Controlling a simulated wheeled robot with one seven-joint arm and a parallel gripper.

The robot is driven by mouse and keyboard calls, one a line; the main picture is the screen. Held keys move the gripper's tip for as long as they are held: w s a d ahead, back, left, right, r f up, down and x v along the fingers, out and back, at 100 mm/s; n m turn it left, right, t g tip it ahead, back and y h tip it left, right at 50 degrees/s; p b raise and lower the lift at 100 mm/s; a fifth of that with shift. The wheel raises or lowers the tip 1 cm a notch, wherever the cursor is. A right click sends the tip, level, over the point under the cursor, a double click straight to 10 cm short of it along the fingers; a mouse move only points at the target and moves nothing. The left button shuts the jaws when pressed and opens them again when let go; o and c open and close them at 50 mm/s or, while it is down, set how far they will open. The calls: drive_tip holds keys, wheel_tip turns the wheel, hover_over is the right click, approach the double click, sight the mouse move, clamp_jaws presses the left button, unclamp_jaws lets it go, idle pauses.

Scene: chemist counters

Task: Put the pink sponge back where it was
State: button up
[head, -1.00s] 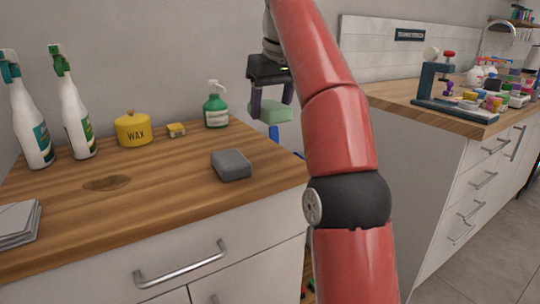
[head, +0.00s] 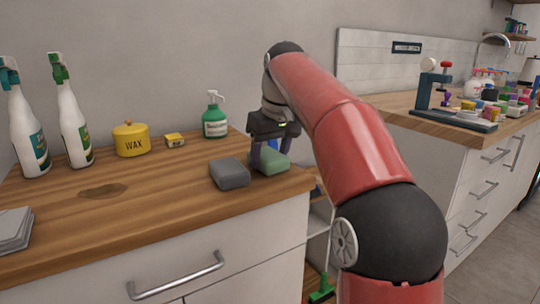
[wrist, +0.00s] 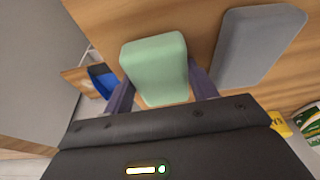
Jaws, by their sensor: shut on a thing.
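No pink sponge shows in either view. My gripper (head: 271,152) is shut on a pale green sponge (head: 272,162), with one finger on each side of it. The sponge is low at the right end of the wooden counter, just right of a grey sponge-like block (head: 230,173). I cannot tell whether the green sponge touches the wood. In the wrist view the green sponge (wrist: 155,65) sits between the fingers, and the grey block (wrist: 258,45) lies apart from it to the right.
The counter (head: 150,215) also bears two white spray bottles (head: 72,120), a yellow wax tin (head: 130,139), a small yellow box (head: 174,140), a green pump bottle (head: 215,118) and a dark stain (head: 103,191). A gap separates it from the right counter (head: 420,125).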

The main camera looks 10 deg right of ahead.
drive_tip(key=shift+f, duration=0.15)
drive_tip(key=o, duration=0.9)
drive_tip(key=shift+o, duration=0.2)
drive_tip(key=shift+f+b, duration=0.15)
drive_tip(key=shift+b, duration=0.25)
